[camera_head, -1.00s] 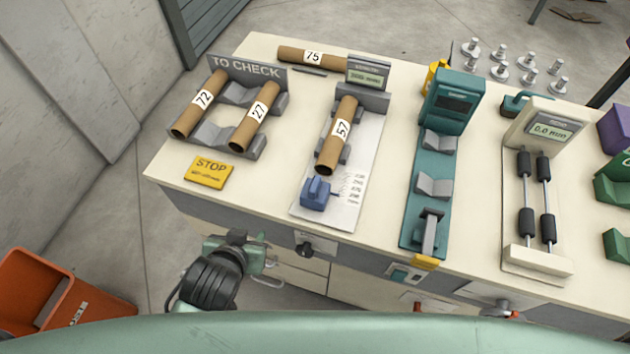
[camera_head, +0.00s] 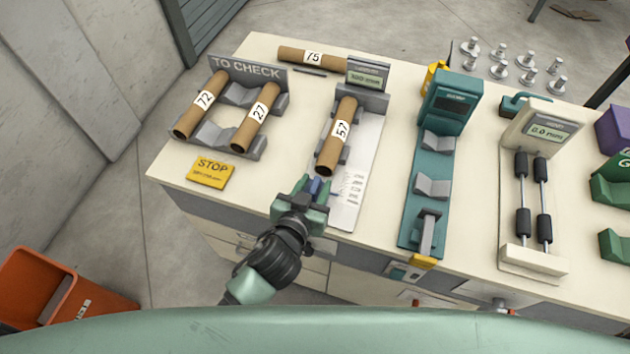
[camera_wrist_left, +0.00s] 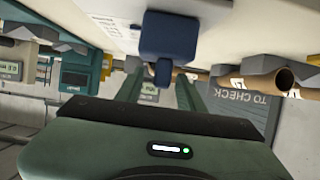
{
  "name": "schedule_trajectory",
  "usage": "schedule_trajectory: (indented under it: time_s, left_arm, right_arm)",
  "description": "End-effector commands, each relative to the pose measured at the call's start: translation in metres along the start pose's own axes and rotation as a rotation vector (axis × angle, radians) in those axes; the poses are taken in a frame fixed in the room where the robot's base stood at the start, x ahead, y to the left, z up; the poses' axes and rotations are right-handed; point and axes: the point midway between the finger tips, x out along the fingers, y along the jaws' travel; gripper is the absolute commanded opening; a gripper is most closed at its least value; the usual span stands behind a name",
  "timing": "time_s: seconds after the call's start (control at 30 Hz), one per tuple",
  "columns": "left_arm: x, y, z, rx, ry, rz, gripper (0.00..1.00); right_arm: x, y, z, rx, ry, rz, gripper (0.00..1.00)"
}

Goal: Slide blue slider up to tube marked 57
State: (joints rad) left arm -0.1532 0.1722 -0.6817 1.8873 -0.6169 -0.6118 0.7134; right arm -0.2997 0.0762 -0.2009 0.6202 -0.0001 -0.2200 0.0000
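The tube marked 57 (camera_head: 338,135) lies in the cradle of the length gauge, its near open end facing me. The blue slider (camera_head: 314,186) is just below that end in the head view, mostly hidden by my left gripper. In the left wrist view the slider (camera_wrist_left: 168,36) is a dark blue block with a small knob pointing toward the gripper. My left gripper (camera_head: 313,187) is open, with a finger on each side of the slider's knob. Gaps show between knob and fingers in the wrist view. My right gripper is not in view.
The TO CHECK rack (camera_head: 247,70) holds tubes 72 (camera_head: 203,98) and 27 (camera_head: 262,105) at left. Tube 75 (camera_head: 305,55) lies behind. A yellow STOP sign (camera_head: 210,172) lies left of my gripper. A teal gauge (camera_head: 440,150) stands to the right.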

Motion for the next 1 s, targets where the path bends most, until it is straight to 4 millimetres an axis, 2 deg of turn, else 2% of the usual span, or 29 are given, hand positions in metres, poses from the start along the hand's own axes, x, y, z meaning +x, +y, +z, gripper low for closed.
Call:
schedule_trajectory:
  time_s: [0.33, 0.47, 0.5, 0.67, 0.87, 1.0]
  left_arm:
    - [0.006, 0.0, 0.001, 0.0, -0.001, -0.001, 0.38]
    - [0.006, 0.0, 0.0, 0.0, -0.001, -0.001, 0.02]
    - [0.006, 0.0, 0.0, 0.0, -0.001, -0.001, 0.0]
    - [0.008, 0.0, -0.001, -0.001, -0.001, -0.001, 0.0]
    - [0.029, -0.001, -0.01, -0.003, 0.001, -0.002, 0.0]
    - [0.03, -0.001, -0.011, 0.0, 0.001, -0.001, 0.0]
  right_arm:
    - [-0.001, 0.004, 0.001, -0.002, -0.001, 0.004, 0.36]
    - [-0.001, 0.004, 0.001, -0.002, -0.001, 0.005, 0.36]
    - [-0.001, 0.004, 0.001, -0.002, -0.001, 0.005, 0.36]
    - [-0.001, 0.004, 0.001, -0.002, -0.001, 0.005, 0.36]
    - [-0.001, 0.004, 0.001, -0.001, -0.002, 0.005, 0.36]
    - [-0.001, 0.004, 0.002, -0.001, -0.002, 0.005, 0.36]
